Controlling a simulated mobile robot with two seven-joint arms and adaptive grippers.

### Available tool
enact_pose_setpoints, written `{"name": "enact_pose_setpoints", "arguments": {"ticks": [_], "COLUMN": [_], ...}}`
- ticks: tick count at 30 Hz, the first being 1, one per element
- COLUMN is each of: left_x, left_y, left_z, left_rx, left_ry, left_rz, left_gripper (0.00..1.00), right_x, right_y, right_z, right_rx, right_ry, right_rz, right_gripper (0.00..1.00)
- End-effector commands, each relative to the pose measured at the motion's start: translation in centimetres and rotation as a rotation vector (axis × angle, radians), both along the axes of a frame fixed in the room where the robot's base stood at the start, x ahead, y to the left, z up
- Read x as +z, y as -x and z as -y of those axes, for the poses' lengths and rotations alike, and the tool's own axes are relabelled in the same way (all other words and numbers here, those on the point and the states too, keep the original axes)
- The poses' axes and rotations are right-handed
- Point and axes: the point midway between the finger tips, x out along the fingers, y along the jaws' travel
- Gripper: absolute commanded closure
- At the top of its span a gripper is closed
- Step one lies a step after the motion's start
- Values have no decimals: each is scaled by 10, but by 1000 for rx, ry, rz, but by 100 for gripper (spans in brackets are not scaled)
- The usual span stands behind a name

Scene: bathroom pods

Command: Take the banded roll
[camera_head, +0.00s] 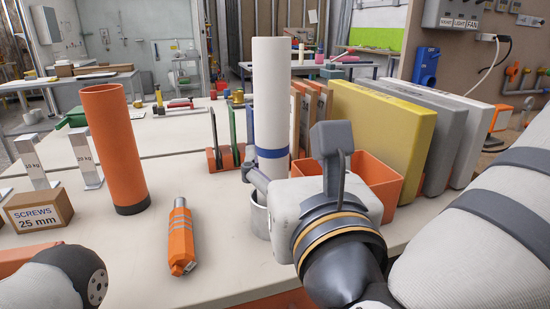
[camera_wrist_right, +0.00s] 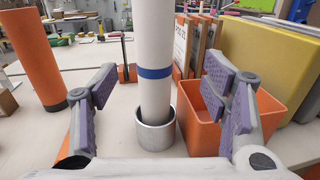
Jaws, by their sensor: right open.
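The banded roll (camera_head: 271,95) is a tall white cylinder with a blue band low on it. It stands upright in a short metal cup (camera_head: 259,219) on the table. It also shows in the right wrist view (camera_wrist_right: 154,40), with its cup (camera_wrist_right: 155,133) below. My right gripper (camera_wrist_right: 160,88) is open and empty, with one purple-padded finger on each side of the roll near the band height. I cannot tell how deep the roll sits between the fingers. In the head view my right gripper (camera_head: 290,165) hides part of the cup. My left gripper is out of view.
An orange bin (camera_head: 375,180) stands close right of the cup, before upright yellow (camera_head: 385,125) and grey slabs. An orange tube (camera_head: 112,145), an orange tool (camera_head: 181,238) and a screws box (camera_head: 38,209) are left. A rack with panels stands behind. Table between tool and cup is clear.

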Motion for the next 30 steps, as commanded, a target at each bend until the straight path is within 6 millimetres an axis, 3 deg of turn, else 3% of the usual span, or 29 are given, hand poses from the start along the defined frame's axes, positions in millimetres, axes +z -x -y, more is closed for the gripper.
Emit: {"name": "enact_pose_setpoints", "arguments": {"ticks": [1,6,15,24,30], "left_x": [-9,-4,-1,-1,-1], "left_y": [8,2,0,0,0], "left_z": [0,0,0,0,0], "left_rx": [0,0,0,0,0], "left_ry": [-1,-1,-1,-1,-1], "left_rz": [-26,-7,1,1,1], "left_gripper": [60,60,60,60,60], "right_x": [-12,-2,-3,-4,-4], "right_y": [-13,-42,-88,-97,-97], "right_z": [-1,-7,-21,-22,-22], "right_rx": [-5,-1,-1,1,1], "right_ry": [0,2,4,4,4], "right_rz": [-14,-1,0,-2,-2], "right_gripper": [32,32,32,32,78]}}
